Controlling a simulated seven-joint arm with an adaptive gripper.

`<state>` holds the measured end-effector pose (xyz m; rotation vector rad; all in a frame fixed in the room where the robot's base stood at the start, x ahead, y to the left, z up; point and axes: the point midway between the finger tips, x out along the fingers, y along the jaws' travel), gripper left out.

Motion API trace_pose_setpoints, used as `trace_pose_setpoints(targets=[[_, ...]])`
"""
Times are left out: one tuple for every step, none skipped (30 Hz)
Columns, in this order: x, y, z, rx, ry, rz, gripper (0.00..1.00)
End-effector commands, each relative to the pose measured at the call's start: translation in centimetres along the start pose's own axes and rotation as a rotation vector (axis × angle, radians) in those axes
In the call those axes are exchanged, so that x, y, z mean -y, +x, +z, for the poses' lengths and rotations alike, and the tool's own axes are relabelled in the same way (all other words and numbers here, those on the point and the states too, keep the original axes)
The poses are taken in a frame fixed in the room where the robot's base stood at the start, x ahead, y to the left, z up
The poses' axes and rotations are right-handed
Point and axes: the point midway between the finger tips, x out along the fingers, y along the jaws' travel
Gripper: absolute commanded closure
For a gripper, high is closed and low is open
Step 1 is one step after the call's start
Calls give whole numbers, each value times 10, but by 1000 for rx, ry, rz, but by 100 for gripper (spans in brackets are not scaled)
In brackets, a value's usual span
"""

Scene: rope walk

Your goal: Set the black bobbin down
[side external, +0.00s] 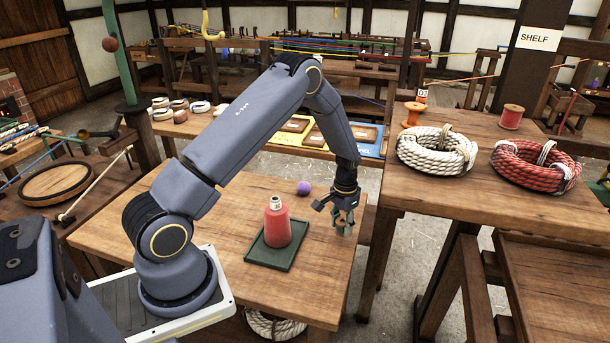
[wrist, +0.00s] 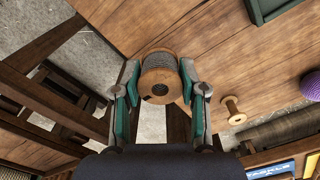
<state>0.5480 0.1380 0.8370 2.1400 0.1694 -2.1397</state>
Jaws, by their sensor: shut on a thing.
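My gripper (side external: 345,222) is low over the right part of the near wooden table, close to its right edge. In the wrist view the gripper (wrist: 160,80) is shut on the black bobbin (wrist: 160,72), a wooden spool wound with dark grey-black thread, held between the two fingertips. The bobbin overlaps the table's edge in that view, with floor showing below it. I cannot tell whether it touches the table. In the side view the fingers mostly hide it.
A purple ball (side external: 304,188) lies behind. A bare wooden spool (wrist: 232,110) is near the gripper. The higher right table (side external: 450,210) carries rope coils. Bare wood lies left of the tray.

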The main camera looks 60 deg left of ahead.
Motion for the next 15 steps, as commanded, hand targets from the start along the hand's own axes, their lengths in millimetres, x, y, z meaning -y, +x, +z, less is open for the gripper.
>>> trace_pose_setpoints(targets=[[0,5,-3,1,0,0,85],[0,8,-5,1,0,0,85],[0,14,-5,4,0,0,85],[0,20,-5,5,0,0,85],[0,24,-5,4,0,0,85],[0,30,-5,3,0,0,85],[0,32,-5,2,0,0,85],[0,35,-5,2,0,0,85],[0,37,-5,1,0,0,85],[0,38,-5,1,0,0,85],[0,38,-5,1,0,0,85],[0,37,-5,0,0,0,85],[1,37,-5,0,0,0,85],[1,37,-5,0,0,0,85],[0,37,-5,0,0,0,85]])
